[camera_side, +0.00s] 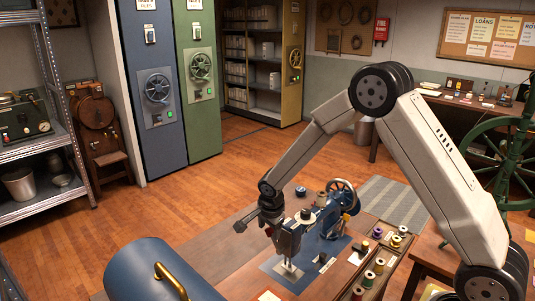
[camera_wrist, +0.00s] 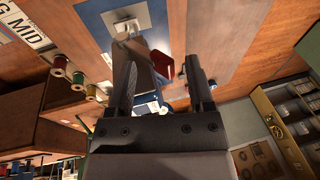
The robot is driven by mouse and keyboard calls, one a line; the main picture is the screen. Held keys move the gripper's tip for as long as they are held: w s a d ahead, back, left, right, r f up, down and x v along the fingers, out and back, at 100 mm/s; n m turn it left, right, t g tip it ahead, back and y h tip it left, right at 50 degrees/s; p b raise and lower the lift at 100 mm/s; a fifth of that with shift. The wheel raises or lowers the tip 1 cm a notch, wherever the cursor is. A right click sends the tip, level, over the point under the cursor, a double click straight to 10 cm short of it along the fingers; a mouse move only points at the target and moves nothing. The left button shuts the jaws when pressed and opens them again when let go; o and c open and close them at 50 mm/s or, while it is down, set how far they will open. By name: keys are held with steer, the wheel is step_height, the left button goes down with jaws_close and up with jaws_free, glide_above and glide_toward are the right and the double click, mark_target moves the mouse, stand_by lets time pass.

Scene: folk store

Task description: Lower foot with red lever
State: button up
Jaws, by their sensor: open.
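The sewing machine (camera_side: 330,222) stands on its blue base on the wooden table, with a handwheel at its right end. Its head and needle plate (camera_side: 289,270) are at the left end. My gripper (camera_side: 270,213) is close behind the head; its fingers are mostly hidden there. In the wrist view the red lever (camera_wrist: 161,64) shows between the tips of my open gripper (camera_wrist: 159,57), with gaps visible beside it. I cannot tell whether a finger touches it. The pale metal plate (camera_wrist: 126,21) lies beyond the lever. The foot's height is unclear.
Several thread spools (camera_side: 379,266) stand in a rack to the machine's right. A blue rounded cover (camera_side: 140,272) with a brass handle is at the front left. Bare wooden tabletop (camera_side: 225,262) lies left of the machine.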

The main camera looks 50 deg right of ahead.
steer(key=shift+w+f, duration=0.1)
steer(key=shift+f, duration=0.15)
steer(key=shift+s, duration=0.2)
stand_by(0.3)
